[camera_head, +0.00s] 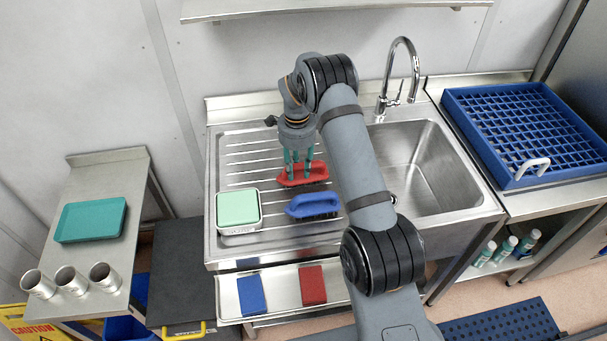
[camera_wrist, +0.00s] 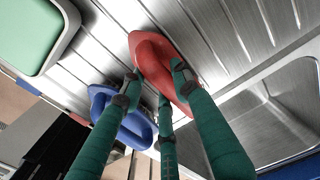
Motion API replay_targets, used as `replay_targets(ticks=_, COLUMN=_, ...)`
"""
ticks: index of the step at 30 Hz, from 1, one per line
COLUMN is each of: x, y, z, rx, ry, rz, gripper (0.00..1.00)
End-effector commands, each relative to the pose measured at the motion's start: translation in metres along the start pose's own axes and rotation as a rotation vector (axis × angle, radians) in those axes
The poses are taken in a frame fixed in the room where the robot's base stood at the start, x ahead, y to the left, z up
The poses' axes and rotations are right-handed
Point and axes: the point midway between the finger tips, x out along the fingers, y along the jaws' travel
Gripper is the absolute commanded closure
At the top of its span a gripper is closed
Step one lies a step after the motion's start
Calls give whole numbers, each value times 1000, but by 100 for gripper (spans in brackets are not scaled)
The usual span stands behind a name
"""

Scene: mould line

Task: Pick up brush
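A red brush (camera_head: 303,174) lies on the ribbed drainboard of the sink, and it also shows in the wrist view (camera_wrist: 152,52). A blue brush (camera_head: 313,205) lies just in front of it, also in the wrist view (camera_wrist: 101,98). My gripper (camera_head: 299,168) points down at the red brush. In the wrist view its teal fingers (camera_wrist: 156,76) are apart, with tips on both sides of the red handle. Whether they press on it cannot be told. The fingers hide part of both brushes in the wrist view.
A tub with a green top (camera_head: 238,208) stands on the left of the drainboard. The sink basin (camera_head: 420,165) and tap (camera_head: 402,70) are to the right. A blue rack (camera_head: 520,130) is farther right. A low tray (camera_head: 276,296) holds a blue and a red block.

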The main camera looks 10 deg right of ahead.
Motion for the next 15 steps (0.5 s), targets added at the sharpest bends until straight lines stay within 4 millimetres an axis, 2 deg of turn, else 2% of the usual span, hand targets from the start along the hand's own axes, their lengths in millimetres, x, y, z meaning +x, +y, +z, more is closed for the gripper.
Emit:
replay_targets(ticks=13, x=0, y=0, z=0, rx=0, ry=0, rz=-1, gripper=99)
replay_targets(ticks=15, x=0, y=0, z=0, rx=0, ry=0, rz=-1, gripper=100)
